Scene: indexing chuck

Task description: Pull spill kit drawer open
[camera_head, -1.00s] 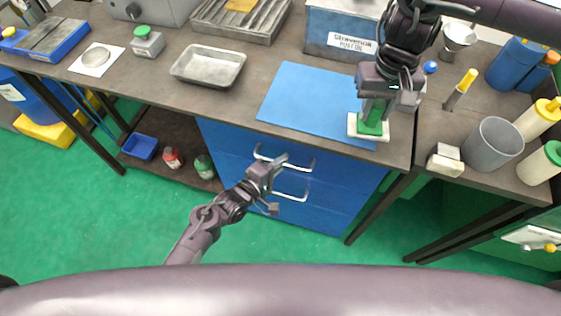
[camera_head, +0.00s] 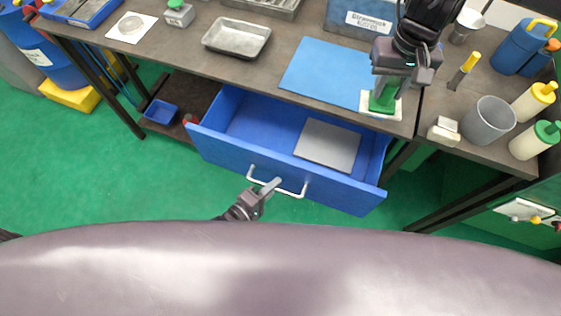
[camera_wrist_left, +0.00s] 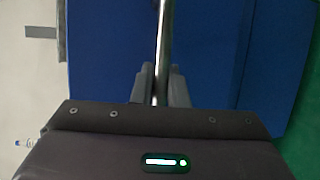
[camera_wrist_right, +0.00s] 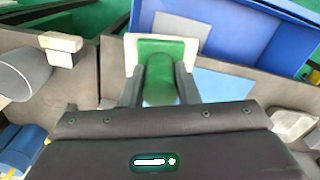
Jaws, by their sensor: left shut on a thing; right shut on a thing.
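The blue drawer (camera_head: 240,152) under the bench stands pulled out, with a grey flat panel (camera_head: 328,145) lying inside at its right. My left gripper (camera_head: 268,187) is shut on the drawer's silver handle (camera_head: 292,193); the handle bar (camera_wrist_left: 165,40) also runs between its fingers in the left wrist view. My right gripper (camera_head: 390,85) is shut on a green block-like grip (camera_head: 383,100) with a white base (camera_head: 368,108), at the bench's front edge near the blue mat (camera_head: 322,72). The green grip (camera_wrist_right: 160,75) shows between the fingers in the right wrist view.
A metal tray (camera_head: 237,37) lies on the bench left of the mat. A grey cup (camera_head: 488,121), a white-and-grey block (camera_head: 444,131) and yellow- and green-topped bottles stand at the right. A small blue bin (camera_head: 161,112) sits on the lower shelf. Green floor is clear in front.

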